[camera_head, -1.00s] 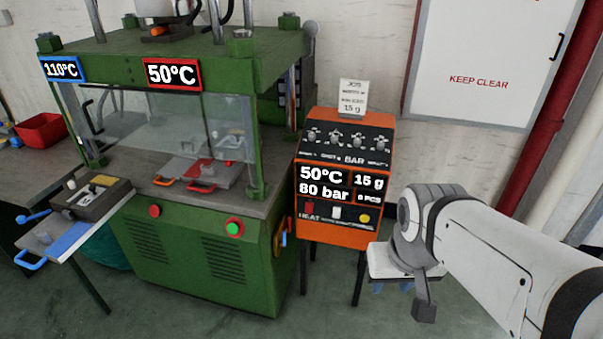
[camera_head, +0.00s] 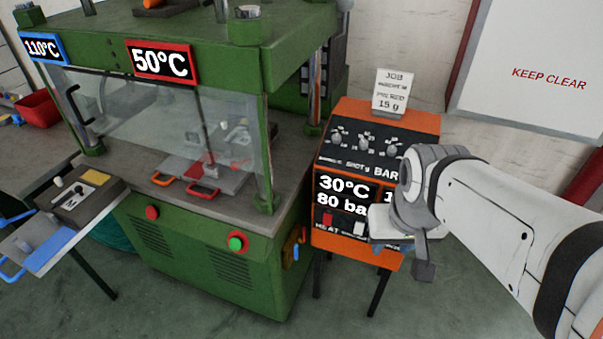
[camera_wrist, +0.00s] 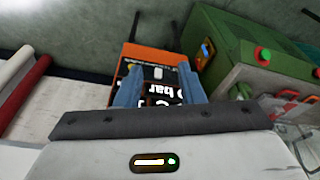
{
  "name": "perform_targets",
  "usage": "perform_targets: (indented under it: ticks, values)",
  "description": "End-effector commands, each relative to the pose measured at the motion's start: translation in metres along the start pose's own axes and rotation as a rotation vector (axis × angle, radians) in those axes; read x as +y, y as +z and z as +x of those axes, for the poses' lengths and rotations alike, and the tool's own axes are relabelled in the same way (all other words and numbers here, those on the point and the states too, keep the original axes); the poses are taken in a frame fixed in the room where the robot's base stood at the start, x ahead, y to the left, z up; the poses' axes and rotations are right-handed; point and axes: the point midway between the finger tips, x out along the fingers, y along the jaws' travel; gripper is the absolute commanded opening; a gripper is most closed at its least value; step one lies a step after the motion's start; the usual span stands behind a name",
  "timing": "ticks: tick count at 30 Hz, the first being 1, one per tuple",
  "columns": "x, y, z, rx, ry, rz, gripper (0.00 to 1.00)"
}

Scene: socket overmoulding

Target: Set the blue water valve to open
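The blue water valve (camera_head: 296,251) is a small blue handle on the right side of the green press, near an orange-yellow part. It looks roughly upright in the head view; its exact setting is too small to tell. In the wrist view the blue valve (camera_wrist: 206,47) shows right of my fingers, on the green press side. My gripper (camera_head: 388,247) is in front of the orange control box, to the right of the valve and apart from it. In the wrist view my gripper (camera_wrist: 158,80) has its two blue fingers spread, with nothing held between them.
The orange control box (camera_head: 330,236) on dark legs stands right of the green press (camera_head: 205,262), its display reading 30°C and 80 bar. A job card (camera_head: 391,92) stands on it. Floor (camera_head: 330,315) shows clear before the press and box. A red pipe (camera_head: 590,185) is at right.

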Motion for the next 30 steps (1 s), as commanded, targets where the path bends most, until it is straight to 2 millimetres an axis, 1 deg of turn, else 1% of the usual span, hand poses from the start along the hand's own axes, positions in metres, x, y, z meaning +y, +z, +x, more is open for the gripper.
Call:
perform_targets:
  ticks: [5, 7, 8, 9, 11, 12, 14, 15, 19, 23, 24, 26, 27, 29, 30]
  values:
    - [-0.001, 0.001, 0.004, -0.009, -0.007, 0.007, 0.35]
    - [-0.005, 0.003, 0.014, -0.039, -0.029, 0.03, 0.35]
    - [-0.01, 0.005, 0.021, -0.06, -0.045, 0.047, 0.35]
    - [-0.019, 0.007, 0.033, -0.097, -0.072, 0.076, 0.35]
    - [-0.031, 0.012, 0.054, -0.168, -0.127, 0.136, 0.35]
    - [-0.039, 0.015, 0.07, -0.225, -0.172, 0.185, 0.35]
    - [-0.054, 0.019, 0.094, -0.318, -0.249, 0.27, 0.35]
    - [-0.065, 0.02, 0.11, -0.382, -0.304, 0.331, 0.35]
    - [-0.098, 0.017, 0.156, -0.578, -0.485, 0.54, 0.35]
    - [-0.124, 0.001, 0.2, -0.748, -0.669, 0.761, 0.35]
    - [-0.131, -0.006, 0.214, -0.795, -0.725, 0.832, 0.35]
    - [-0.138, -0.019, 0.235, -0.859, -0.812, 0.94, 0.35]
    - [-0.141, -0.028, 0.251, -0.898, -0.869, 1.013, 0.35]
    - [-0.144, -0.042, 0.276, -0.949, -0.955, 1.126, 0.35]
    - [-0.144, -0.053, 0.293, -0.977, -1.013, 1.202, 0.35]
